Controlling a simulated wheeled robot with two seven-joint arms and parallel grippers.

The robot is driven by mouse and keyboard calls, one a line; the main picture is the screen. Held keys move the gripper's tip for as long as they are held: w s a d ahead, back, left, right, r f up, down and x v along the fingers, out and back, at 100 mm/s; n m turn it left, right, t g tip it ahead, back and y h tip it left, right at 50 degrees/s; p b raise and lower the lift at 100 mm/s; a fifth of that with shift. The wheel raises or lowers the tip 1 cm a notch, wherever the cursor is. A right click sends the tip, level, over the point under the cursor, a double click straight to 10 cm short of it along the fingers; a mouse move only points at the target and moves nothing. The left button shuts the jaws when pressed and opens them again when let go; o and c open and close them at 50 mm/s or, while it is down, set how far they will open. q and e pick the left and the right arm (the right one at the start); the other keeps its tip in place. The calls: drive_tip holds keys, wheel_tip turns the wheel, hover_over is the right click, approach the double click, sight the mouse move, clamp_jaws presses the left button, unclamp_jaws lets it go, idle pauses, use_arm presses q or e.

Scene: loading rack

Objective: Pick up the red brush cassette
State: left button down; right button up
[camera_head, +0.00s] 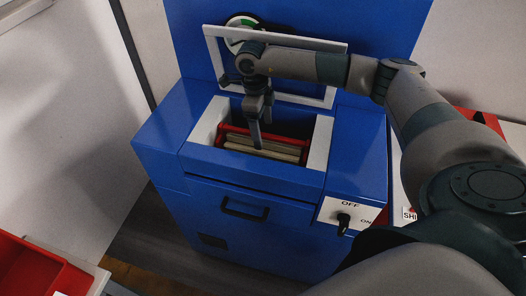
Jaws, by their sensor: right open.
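The red brush cassette (235,139) sits down inside the white-framed opening of a blue machine. Light tan bars lie across it, and its red rim shows around them. My right gripper (257,143) points down into the opening from above, with its fingertips at the tan bars. It is open. The fingers overlap closely in this view, and whether they touch the cassette cannot be told. My left gripper is not in view.
The blue machine (160,140) has a raised white frame (325,98) behind the opening, a front handle (244,209) and an OFF/ON switch (343,221). A red tray (40,268) stands at the lower left. Another red item (482,122) is at the right.

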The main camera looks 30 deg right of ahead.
sight(265, 142)
drive_tip(key=shift+s+f, duration=0.15)
drive_tip(key=shift+f, duration=0.5)
drive_tip(key=shift+s+f+b, duration=0.15)
drive_tip(key=shift+f+b, duration=0.3)
drive_tip(key=shift+f, duration=0.85)
drive_tip(key=shift+s+f+b, duration=0.1)
drive_tip(key=shift+f+b, duration=0.3)
drive_tip(key=shift+f, duration=0.9)
drive_tip(key=shift+c, duration=0.7)
drive_tip(key=c, duration=1.3)
drive_tip(key=shift+d+r, duration=0.1)
drive_tip(key=shift+r, duration=0.15)
